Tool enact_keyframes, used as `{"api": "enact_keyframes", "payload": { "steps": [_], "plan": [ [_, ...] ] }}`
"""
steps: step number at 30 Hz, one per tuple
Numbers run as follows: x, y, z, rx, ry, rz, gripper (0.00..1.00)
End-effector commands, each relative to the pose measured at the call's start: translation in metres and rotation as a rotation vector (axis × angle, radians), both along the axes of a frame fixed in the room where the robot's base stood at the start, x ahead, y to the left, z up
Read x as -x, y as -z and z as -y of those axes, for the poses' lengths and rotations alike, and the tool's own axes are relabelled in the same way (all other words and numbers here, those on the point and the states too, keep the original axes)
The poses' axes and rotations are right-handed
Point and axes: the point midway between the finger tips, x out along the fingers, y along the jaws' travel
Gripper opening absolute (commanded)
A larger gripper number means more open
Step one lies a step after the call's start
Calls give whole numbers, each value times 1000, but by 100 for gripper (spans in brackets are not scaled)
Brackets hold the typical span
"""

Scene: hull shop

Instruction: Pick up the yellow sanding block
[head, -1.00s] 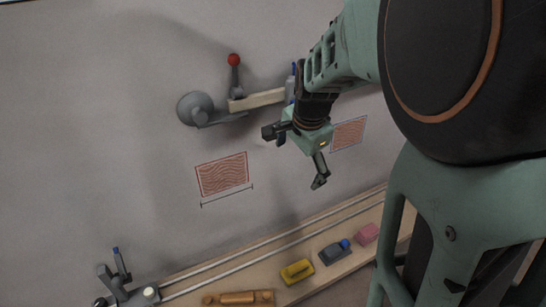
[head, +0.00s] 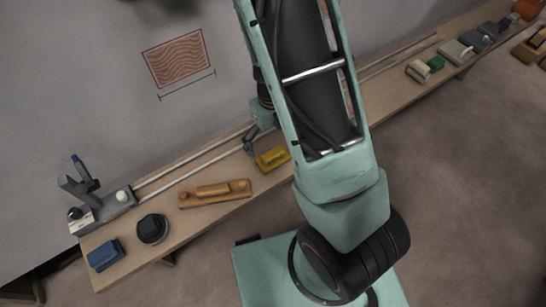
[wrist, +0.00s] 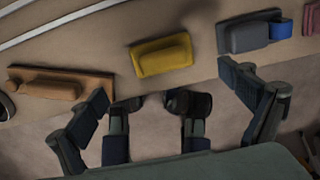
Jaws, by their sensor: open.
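The yellow sanding block (head: 272,158) lies on the wooden bench along the wall, partly beside my arm in the head view. In the wrist view the yellow sanding block (wrist: 162,56) lies flat near the upper middle, slightly tilted in the picture. My gripper (wrist: 160,104) is open and empty. Its fingers are spread at the lower part of the wrist view, and the block shows beyond them, apart from them. In the head view my gripper (head: 256,138) is mostly hidden behind my arm, close to the block.
The bench (head: 225,215) also holds a wooden plane-like tool (head: 215,193), a round dark item (head: 152,229) and a blue block (head: 106,254). A grey block with a blue part (wrist: 250,36) lies right of the yellow one. Two metal rails (head: 190,163) run behind.

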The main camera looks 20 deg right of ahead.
Motion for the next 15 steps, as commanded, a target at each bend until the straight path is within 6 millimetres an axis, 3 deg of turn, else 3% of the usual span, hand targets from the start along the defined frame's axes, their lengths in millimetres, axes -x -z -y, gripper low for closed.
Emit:
{"api": "enact_keyframes", "payload": {
  "steps": [3, 10, 15],
  "plan": [
    [0, 22, 1, 1, 0, -2, 96],
    [-1, 39, 1, 0, -2, 0, 96],
    [-2, 66, 4, -1, -1, -1, 96]
  ]
}}
